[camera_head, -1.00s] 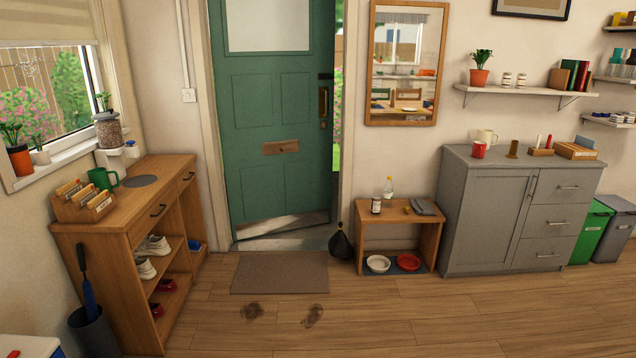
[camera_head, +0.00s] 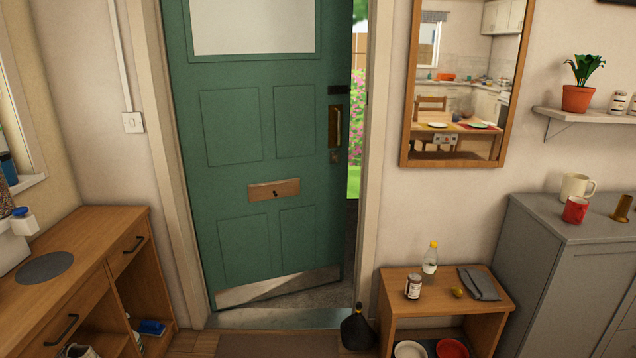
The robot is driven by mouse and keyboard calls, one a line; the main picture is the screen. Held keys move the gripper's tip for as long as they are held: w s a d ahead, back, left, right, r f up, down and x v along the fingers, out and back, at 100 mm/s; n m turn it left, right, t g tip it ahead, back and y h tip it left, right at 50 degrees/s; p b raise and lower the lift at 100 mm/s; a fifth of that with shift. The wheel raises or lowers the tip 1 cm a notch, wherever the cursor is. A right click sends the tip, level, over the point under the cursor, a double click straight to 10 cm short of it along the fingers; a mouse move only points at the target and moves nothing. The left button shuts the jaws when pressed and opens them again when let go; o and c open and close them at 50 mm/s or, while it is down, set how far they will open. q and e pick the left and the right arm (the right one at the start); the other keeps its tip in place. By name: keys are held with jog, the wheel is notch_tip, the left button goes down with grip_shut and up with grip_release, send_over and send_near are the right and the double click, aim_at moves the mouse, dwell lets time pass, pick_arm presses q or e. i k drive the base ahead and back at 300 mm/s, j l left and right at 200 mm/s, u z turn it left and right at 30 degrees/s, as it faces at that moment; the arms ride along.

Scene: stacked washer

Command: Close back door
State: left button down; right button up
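The green back door (camera_head: 240,185) stands ajar in its frame ahead of me. Its right edge is apart from the frame, and garden greenery shows through the gap. A brass handle (camera_head: 335,126) is on the right side of the door, with a dark latch piece above it. Neither of my grippers is in view.
A small wooden shelf unit (camera_head: 392,283) and a grey cabinet (camera_head: 576,280) stand at right. A doormat (camera_head: 270,345) lies before the threshold.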

aim_at(252, 81)
jog(key=i+l+u, duration=0.2)
jog(key=i, duration=1.55)
jog(key=j, duration=0.1)
